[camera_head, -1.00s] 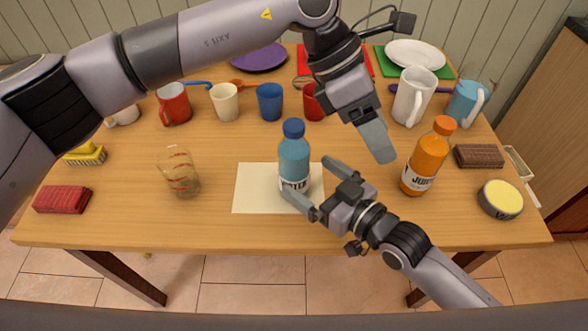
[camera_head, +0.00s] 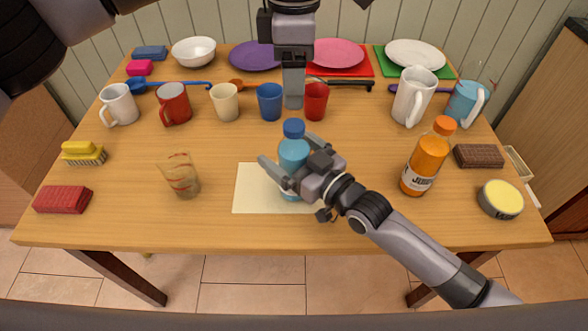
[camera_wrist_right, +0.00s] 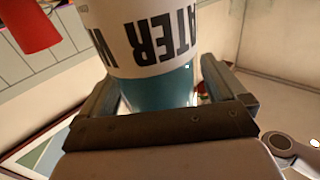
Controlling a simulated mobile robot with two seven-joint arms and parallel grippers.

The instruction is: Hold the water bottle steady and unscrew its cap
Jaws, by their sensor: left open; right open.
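The blue water bottle (camera_head: 293,155) with its dark blue cap (camera_head: 293,128) stands upright on a cream sheet (camera_head: 252,190) near the table's middle. My right gripper (camera_head: 285,160) is open, its fingers on either side of the bottle's body. In the right wrist view the bottle (camera_wrist_right: 160,85), with its white "WATER" label, sits between the two open fingers (camera_wrist_right: 165,90); whether they touch it I cannot tell. My left gripper (camera_head: 293,95) is open and empty, above and behind the cap, pointing down. The bottle's lower right is hidden by my right gripper.
An orange juice bottle (camera_head: 425,160) stands to the right. A glass (camera_head: 180,176) stands to the left. Several cups, including a blue one (camera_head: 269,101) and a red one (camera_head: 316,101), stand behind. The table between glass and sheet is clear.

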